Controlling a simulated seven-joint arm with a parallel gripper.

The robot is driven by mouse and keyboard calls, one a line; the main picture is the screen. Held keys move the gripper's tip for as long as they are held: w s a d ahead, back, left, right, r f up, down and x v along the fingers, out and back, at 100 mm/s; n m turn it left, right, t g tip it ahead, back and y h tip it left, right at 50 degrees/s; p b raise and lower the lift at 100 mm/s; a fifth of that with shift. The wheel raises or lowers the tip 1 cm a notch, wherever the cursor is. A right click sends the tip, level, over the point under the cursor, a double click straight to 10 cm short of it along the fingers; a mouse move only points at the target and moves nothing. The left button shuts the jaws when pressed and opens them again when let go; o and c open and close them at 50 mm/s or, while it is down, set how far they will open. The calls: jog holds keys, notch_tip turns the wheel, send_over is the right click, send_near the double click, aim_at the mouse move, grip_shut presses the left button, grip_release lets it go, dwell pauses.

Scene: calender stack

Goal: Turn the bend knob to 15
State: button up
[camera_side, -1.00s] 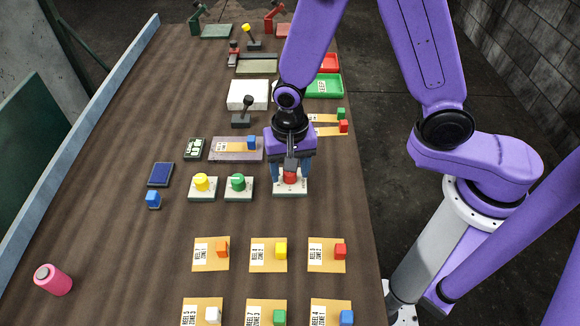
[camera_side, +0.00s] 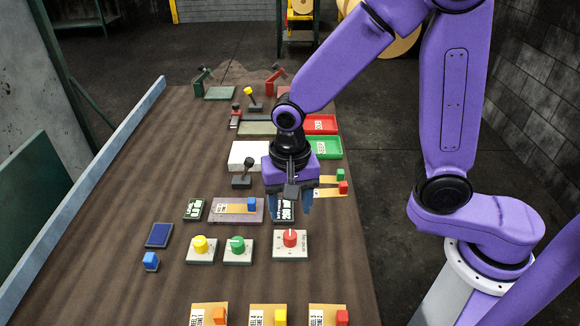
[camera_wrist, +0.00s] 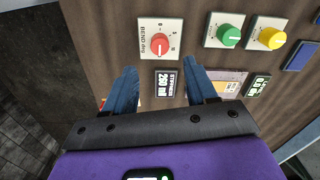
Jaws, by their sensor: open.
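The bend knob is red with a pale pointer line (camera_side: 290,238) and sits on a pale square plate (camera_side: 290,254) at the right end of a row of knobs. In the wrist view the red knob (camera_wrist: 160,46) shows beyond my fingertips, on a plate marked "BEND deg" with scale marks around it. The exact pointer reading is too small to tell. My gripper (camera_side: 290,207) is open and empty, with blue fingers. It hangs behind the knob, apart from it, over a small dark display (camera_side: 283,212). The wrist view shows the gripper (camera_wrist: 160,72) with its fingers apart.
A green knob (camera_side: 237,246) and a yellow knob (camera_side: 200,246) stand left of the red one. A mauve tray (camera_side: 228,217) with a blue cube lies behind them. Green (camera_side: 325,149) and red trays stand farther back. Cards with cubes lie in front; the left tabletop is mostly clear.

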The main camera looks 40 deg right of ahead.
notch_tip(320, 180, up, 9)
dwell(0.3)
jog(key=shift+f, duration=0.1)
jog(key=s+d+f+n, duration=0.2)
jog(key=s+d+n, duration=1.2)
jog(key=s+n, duration=0.3)
jog(key=shift+f+n, duration=0.3)
jog(key=shift+n, duration=0.8)
